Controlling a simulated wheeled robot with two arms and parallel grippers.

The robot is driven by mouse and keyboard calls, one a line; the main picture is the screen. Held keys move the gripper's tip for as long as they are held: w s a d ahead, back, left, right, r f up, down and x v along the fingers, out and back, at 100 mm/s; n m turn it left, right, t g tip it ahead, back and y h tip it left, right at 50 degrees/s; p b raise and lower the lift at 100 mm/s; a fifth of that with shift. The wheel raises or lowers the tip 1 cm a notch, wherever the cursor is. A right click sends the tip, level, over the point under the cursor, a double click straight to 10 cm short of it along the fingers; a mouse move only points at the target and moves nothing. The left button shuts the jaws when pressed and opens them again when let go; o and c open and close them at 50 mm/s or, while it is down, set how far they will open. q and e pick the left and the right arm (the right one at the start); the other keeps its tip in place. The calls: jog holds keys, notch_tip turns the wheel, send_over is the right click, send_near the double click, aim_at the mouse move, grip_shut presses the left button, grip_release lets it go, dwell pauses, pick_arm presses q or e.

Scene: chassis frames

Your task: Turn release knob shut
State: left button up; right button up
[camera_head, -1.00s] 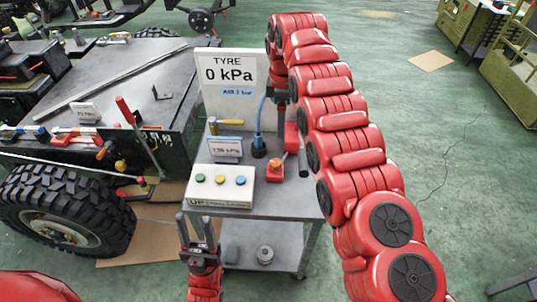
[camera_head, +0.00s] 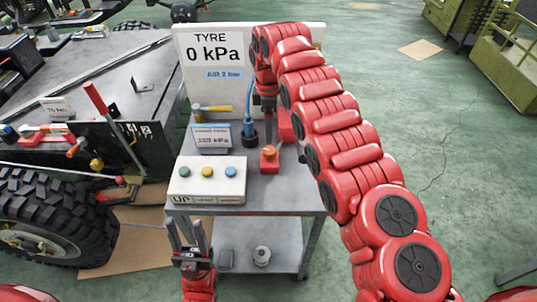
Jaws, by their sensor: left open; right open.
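An orange knob (camera_head: 269,153) sits on a small red block on the grey bench top; it looks like the release knob, but its label cannot be read. My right arm arches over from the right. My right gripper (camera_head: 268,117) points down behind the orange knob, apart from it; it is open, its fingertips partly hidden. My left gripper (camera_head: 185,232) is open and empty, pointing up in front of the bench's front left edge, below the button box. A gauge display (camera_head: 211,138) stands behind the box, reading about 150 kPa, digits blurred.
A button box (camera_head: 207,181) with green, yellow and blue buttons is at the bench's front left. A blue pump-like part (camera_head: 249,134) with a hose stands close to my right gripper. A TYRE 0 kPa board (camera_head: 205,85) backs the bench. A tyre (camera_head: 40,215) is left.

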aim_at(269, 150)
notch_tip(269, 150, down, 9)
jog(key=shift+a+f+p, duration=0.1)
jog(key=shift+p, duration=0.7)
jog(key=shift+f, duration=0.35)
grip_shut()
